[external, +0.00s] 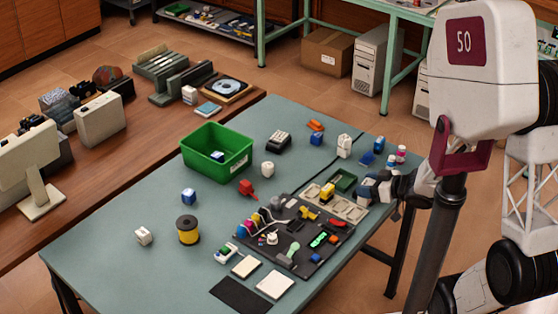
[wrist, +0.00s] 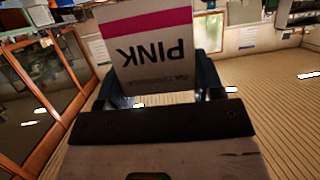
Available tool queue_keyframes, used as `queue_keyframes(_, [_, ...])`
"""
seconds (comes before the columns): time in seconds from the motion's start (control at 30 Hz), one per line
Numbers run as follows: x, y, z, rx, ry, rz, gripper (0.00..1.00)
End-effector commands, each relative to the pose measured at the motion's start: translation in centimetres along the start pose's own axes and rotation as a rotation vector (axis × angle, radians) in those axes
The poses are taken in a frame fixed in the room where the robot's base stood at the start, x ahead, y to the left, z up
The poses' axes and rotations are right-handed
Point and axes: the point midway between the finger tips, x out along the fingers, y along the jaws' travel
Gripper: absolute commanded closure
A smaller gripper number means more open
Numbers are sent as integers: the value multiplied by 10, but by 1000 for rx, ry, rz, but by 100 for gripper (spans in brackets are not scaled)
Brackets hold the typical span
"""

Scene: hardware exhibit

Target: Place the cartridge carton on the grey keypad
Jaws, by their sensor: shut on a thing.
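The cartridge carton (wrist: 150,45) is white with a magenta band and the word PINK, upside down in the wrist view. My gripper (wrist: 156,88) is shut on it, one blue-grey finger on each side. In the external view my gripper (external: 368,189) is at the right edge of the table, pointing left; the carton cannot be made out clearly there. A small dark grey block with light keys, which looks like the grey keypad (external: 278,141), sits on the table right of the green bin, away from my gripper.
A green bin (external: 216,150) stands left of the keypad. A dark board with many small parts (external: 290,255) lies at the front. A white block (external: 344,146), blue pieces and small bottles (external: 401,154) stand near my gripper. A red piece (external: 248,187) and white block (external: 267,169) stand mid-table.

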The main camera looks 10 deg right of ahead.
Motion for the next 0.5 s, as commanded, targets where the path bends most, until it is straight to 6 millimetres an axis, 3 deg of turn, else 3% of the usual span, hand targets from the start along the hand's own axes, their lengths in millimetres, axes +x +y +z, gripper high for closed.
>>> queue_keyframes(0.5, [88,53,-45,-32,1,-93,62])
